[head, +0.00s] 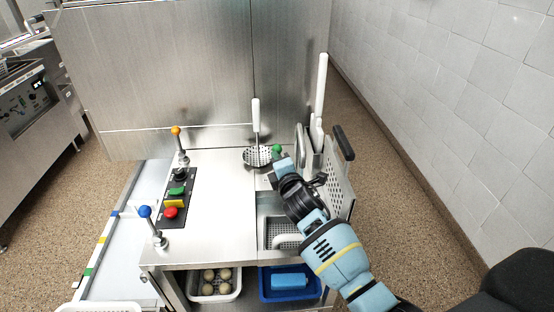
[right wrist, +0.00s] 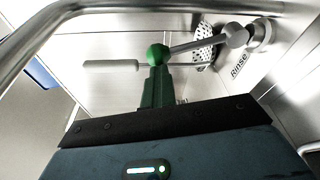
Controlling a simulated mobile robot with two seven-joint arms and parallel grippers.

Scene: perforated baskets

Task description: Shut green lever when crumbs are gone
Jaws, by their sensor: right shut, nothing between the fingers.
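The green lever has a green ball knob (head: 278,148) at the back of the counter, right of the skimmer. In the right wrist view the green knob (right wrist: 157,54) sits on a grey rod that runs right to a pivot beside the word "Rinse". My right gripper (head: 281,164) is shut and empty, its tips just in front of the knob. In the right wrist view its closed fingers (right wrist: 157,88) point at the knob; whether they touch it I cannot tell. The perforated sink basin (head: 275,232) is partly hidden by my right arm; I make out no crumbs there. My left gripper is out of view.
A skimmer (head: 257,156) with a white handle is left of the knob. A perforated basket (head: 342,190) with a black handle stands at the right. Orange (head: 176,130) and blue (head: 145,211) levers and a button panel (head: 174,203) are left. Bins sit below.

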